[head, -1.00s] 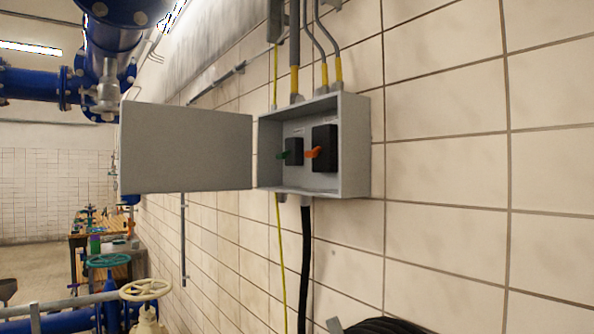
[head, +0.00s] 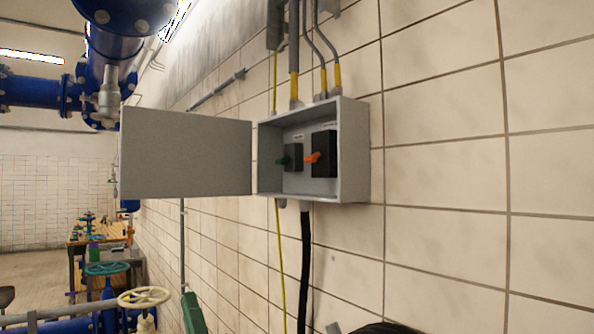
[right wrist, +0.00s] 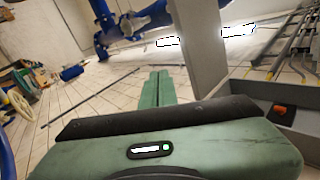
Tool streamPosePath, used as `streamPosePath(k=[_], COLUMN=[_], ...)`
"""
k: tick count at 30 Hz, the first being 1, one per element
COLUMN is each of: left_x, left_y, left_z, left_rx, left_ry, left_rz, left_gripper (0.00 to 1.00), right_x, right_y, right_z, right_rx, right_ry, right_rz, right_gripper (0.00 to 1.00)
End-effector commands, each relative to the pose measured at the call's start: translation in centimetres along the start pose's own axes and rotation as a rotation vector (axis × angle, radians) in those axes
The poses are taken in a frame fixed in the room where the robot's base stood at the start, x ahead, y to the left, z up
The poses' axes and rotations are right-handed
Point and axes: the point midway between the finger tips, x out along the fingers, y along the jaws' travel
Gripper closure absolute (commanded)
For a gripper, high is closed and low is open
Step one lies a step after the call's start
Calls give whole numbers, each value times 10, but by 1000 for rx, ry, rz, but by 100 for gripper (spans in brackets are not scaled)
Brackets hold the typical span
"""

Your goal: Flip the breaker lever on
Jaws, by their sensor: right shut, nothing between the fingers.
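A grey breaker box (head: 354,150) hangs on the tiled wall, its grey door (head: 186,152) swung open to the left. Inside are two black breakers: the left has a small green lever (head: 283,160), the right an orange lever (head: 312,157). The orange lever also shows in the right wrist view (right wrist: 279,110), at the right. My right gripper (head: 192,312) shows as a green piece at the bottom of the head view, below the door and apart from the box. Its green fingers (right wrist: 155,88) are together and empty in the wrist view. My left gripper is out of view.
Grey conduits (head: 293,50) rise from the box top; a yellow cable (head: 280,260) and a thick black cable (head: 305,265) hang below. Blue pipes (head: 112,60) and a cream valve wheel (head: 145,297) are at the left. The wall right of the box is clear.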

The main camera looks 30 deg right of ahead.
Motion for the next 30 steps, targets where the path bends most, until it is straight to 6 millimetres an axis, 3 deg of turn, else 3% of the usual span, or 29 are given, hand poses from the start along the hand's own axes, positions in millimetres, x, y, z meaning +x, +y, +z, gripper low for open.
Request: streamPosePath(k=[1,3,6,9,16,30], left_x=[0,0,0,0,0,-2], left_y=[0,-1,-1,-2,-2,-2], left_z=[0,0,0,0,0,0], left_rx=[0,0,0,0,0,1], left_ry=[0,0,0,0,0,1], left_rz=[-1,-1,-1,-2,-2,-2], left_gripper=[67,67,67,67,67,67], right_x=[36,66,93,105,111,111], right_y=[-41,-88,-138,-168,-190,-193], right_z=[-12,-35,-65,-86,-101,-104], right_rx=[160,397,711,970,1287,1323], right_ry=[78,186,321,433,587,612], right_rz=[-146,-333,-571,-761,-997,-1031], right_gripper=[100,100,100,100,100,100])
